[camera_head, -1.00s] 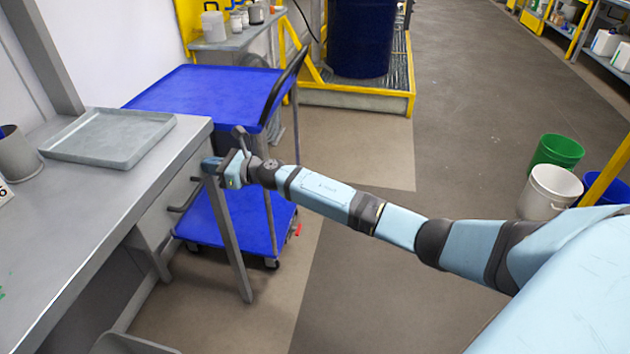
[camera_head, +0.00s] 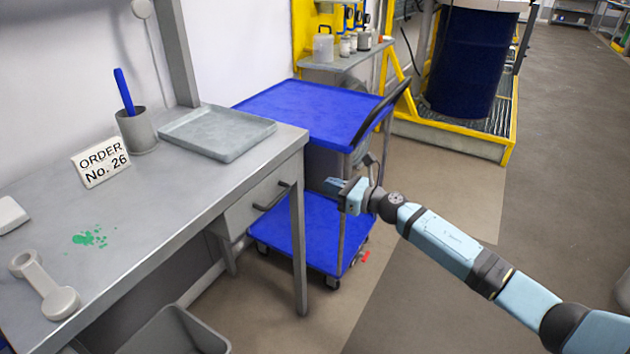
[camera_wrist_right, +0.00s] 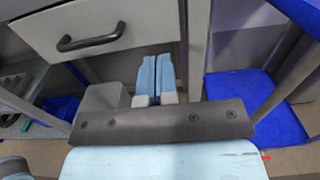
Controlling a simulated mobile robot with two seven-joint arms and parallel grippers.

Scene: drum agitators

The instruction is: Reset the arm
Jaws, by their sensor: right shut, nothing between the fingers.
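My right arm reaches in from the lower right of the head view. Its gripper (camera_head: 337,186) is shut and empty, in front of the blue cart and just right of the table's front leg. In the right wrist view the two blue fingers (camera_wrist_right: 156,78) lie together with nothing between them. They point toward the space beneath the table, right of the drawer handle (camera_wrist_right: 90,38). My left gripper is not in view.
A grey table (camera_head: 215,190) holds a tray (camera_head: 218,152), a cup (camera_head: 137,134) with a blue item, an order sign and a green spill. The blue cart (camera_head: 300,105) stands close by my gripper. A grey bin (camera_head: 180,335) is below. Open floor lies right.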

